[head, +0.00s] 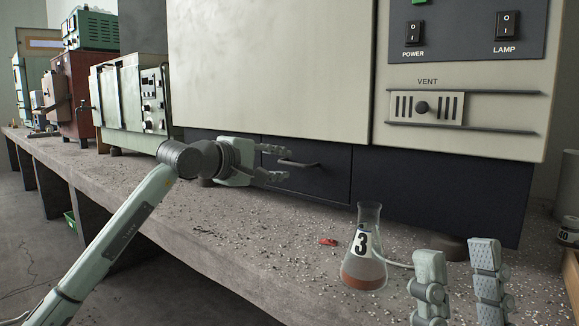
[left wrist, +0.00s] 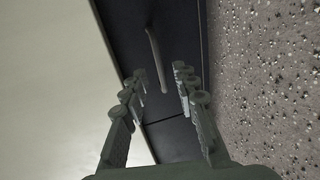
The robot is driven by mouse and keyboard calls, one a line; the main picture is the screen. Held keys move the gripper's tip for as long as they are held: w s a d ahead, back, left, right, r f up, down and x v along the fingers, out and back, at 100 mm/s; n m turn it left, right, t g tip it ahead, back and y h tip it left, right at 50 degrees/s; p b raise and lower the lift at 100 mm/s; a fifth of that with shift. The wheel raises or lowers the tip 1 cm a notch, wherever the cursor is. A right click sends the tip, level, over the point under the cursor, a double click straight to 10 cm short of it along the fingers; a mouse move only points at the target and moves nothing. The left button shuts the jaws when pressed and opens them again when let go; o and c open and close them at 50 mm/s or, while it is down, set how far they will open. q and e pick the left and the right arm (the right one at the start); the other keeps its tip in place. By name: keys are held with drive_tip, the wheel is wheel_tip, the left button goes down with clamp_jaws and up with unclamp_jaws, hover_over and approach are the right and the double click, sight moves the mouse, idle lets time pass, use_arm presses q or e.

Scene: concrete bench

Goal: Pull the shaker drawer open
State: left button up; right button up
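The shaker drawer (head: 322,178) is a dark panel low in the front of the large cream machine, and it looks shut. Its dark bar handle (head: 298,163) runs across the upper part of the panel. My left gripper (head: 274,163) is open just left of the handle, its fingers pointing at it. In the left wrist view the handle (left wrist: 158,60) lies ahead, between and beyond the open fingertips (left wrist: 158,80); the fingers look apart from it. My right gripper (head: 458,262) is open and empty at the lower right, near the flask.
A conical flask marked 3 (head: 364,255) with reddish liquid stands on the speckled bench (head: 240,225) in front of the drawer's right side. A small red object (head: 328,241) lies left of it. A labelled jar (head: 569,232) is at the right edge. Bench before the drawer is mostly clear.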

sight(291, 164)
use_arm(q)
drive_tip(key=shift+x, duration=1.75)
drive_tip(key=shift+c, duration=0.4)
drive_tip(key=shift+s, duration=0.1)
clamp_jaws()
